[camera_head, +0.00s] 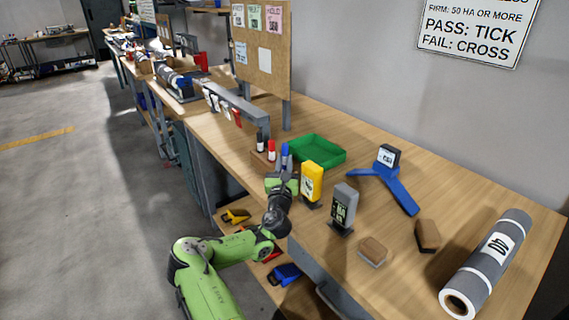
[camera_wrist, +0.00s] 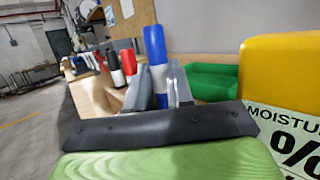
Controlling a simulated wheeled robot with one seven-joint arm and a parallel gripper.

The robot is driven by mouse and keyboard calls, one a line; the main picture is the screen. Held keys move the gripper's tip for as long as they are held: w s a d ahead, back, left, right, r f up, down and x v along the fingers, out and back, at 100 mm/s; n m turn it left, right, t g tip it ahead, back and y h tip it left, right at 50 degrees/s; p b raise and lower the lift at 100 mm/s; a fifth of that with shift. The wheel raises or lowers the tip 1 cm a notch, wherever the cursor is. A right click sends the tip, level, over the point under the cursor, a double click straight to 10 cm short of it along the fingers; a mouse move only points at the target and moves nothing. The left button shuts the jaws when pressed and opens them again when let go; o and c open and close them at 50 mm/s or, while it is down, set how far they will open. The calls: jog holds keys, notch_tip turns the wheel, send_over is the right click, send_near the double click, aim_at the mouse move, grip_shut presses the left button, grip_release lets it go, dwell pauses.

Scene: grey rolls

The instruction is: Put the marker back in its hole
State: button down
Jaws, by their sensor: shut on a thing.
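A blue marker (camera_head: 284,151) with a white band stands upright in my gripper (camera_head: 284,170). In the wrist view, the blue marker (camera_wrist: 155,45) rises between the two grey fingers of my gripper (camera_wrist: 157,82), which are shut on it. A wooden holder block (camera_head: 260,160) lies just left of and behind my gripper. It bears a black-capped marker (camera_head: 260,141) and a red-capped marker (camera_head: 271,150), both upright. In the wrist view the holder (camera_wrist: 92,96) is left of the blue marker. The blue marker's lower end and any empty hole are hidden.
A green tray (camera_head: 318,150) lies behind on the bench. A yellow moisture meter (camera_head: 312,180) and a grey device (camera_head: 343,207) stand close to the right.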

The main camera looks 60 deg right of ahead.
jog(key=shift+f+b, duration=0.55)
jog(key=shift+f, duration=0.35)
jog(key=c, duration=0.9)
grip_release()
jog(key=shift+s+a+f, duration=0.15)
jog(key=shift+a, duration=0.15)
jog(key=r+v, duration=0.1)
jog(key=v, duration=0.4)
jog(key=r+p+v, duration=0.1)
jog(key=v, duration=0.4)
jog(key=a+r+v, duration=0.1)
jog(key=v, duration=0.4)
jog(key=shift+s+a+r+p, duration=0.15)
jog(key=shift+s+a+p, duration=0.1)
jog(key=shift+a+p, duration=0.1)
